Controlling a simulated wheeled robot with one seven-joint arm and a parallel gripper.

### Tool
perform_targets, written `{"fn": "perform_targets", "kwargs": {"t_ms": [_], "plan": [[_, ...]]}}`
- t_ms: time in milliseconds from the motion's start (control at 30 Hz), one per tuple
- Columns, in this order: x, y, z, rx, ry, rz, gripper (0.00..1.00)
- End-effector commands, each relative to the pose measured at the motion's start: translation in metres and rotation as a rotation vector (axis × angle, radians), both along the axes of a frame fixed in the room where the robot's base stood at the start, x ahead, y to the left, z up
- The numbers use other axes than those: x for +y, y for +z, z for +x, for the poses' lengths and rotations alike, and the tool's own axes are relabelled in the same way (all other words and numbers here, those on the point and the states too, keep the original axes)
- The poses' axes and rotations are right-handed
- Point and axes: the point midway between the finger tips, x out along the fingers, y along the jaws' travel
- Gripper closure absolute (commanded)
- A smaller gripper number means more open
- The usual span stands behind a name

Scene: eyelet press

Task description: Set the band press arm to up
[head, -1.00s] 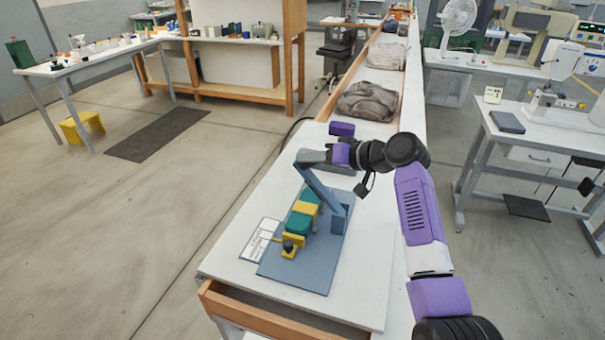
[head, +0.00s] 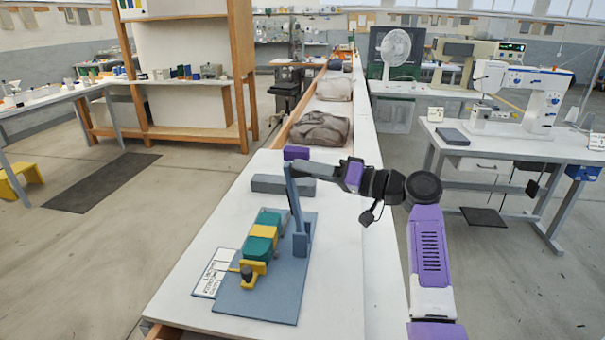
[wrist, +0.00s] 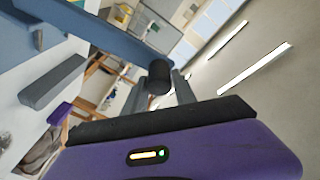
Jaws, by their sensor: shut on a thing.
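The band press has a flat blue-grey base plate (head: 262,303) on the white bench, with a short upright post (head: 301,240) on its right side. Its long blue arm (head: 293,200) rises from the post and stands nearly upright, leaning slightly left. In the wrist view the arm (wrist: 100,35) crosses the upper left, with a dark round handle (wrist: 159,77) at its end. My gripper (head: 302,170) is at the arm's top end. In the wrist view its fingers (wrist: 160,90) are shut around the handle. The exact finger contact is partly hidden.
Green and yellow blocks (head: 262,232) and a dark knob (head: 248,275) sit on the base plate. A printed card (head: 213,272) lies to its left. A grey bar (head: 268,183), a purple block (head: 296,153) and a grey bag (head: 320,129) are behind the press.

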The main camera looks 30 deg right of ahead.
Motion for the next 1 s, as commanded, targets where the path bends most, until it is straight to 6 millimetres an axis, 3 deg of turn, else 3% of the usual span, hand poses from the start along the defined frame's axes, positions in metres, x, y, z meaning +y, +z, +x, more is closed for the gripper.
{"fn": "perform_targets", "kwargs": {"t_ms": [367, 400, 500, 833, 1000], "plan": [[-0.005, -0.005, -0.001, 0.008, -0.007, -0.005, 1.00], [-0.005, -0.005, -0.001, 0.008, -0.007, -0.005, 0.62], [-0.004, -0.004, -0.001, 0.007, -0.006, -0.004, 0.48], [-0.004, -0.003, -0.002, 0.004, -0.004, -0.002, 0.48], [-0.017, -0.004, -0.017, 0.004, -0.007, -0.002, 0.48]]}}
